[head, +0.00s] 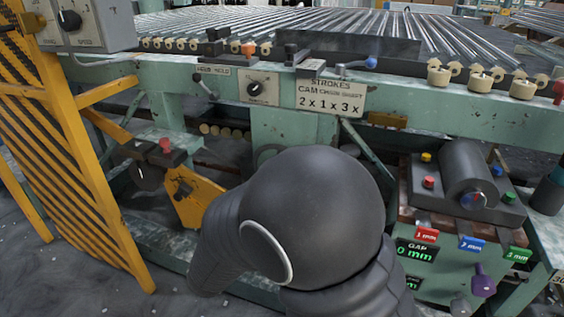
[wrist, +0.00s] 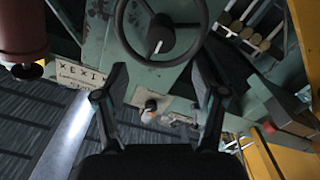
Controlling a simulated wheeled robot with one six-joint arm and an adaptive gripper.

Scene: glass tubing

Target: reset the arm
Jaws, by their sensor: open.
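My gripper (wrist: 158,80) shows in the wrist view with its two dark fingers spread wide apart. It is open, and nothing is held between the fingers. A dark handwheel (wrist: 196,42) on a green machine panel shows beyond the fingertips; I cannot tell the distance to it. In the head view my dark arm link fills the lower middle, in front of the green machine frame (head: 430,112). My gripper is hidden in that view.
A yellow slatted guard (head: 62,135) stands at the left of the head view. A roller bed (head: 300,25) runs across the top. A control box with a gap display (head: 416,252) and colored buttons stands at the right. Grey floor (head: 85,265) shows at lower left.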

